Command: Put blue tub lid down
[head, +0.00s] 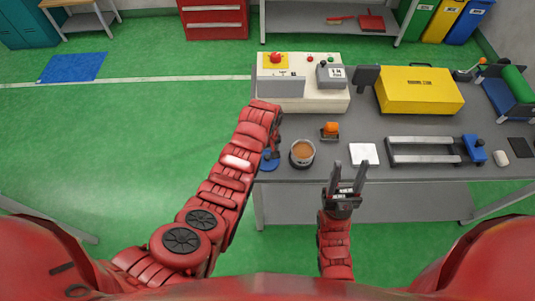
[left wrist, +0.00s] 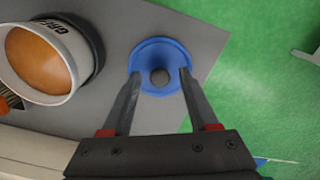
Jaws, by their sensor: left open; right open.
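The blue tub lid (left wrist: 178,56) lies on the grey table near its corner, with a dark round knob (left wrist: 159,77) in its middle. In the head view the blue lid (head: 266,163) shows in part beside my left gripper (head: 272,150). In the left wrist view my left gripper (left wrist: 157,82) is open, its two fingers on either side of the knob and over the lid. I cannot tell whether they touch it. My right gripper (head: 346,170) is open and empty, at the table's front edge.
An open tub (head: 302,153) of orange-brown content stands right of the lid; it also shows in the left wrist view (left wrist: 42,60). An orange-topped item (head: 330,130), a white square (head: 364,154) and a grey frame (head: 424,150) lie further right. A control box (head: 303,97) stands behind.

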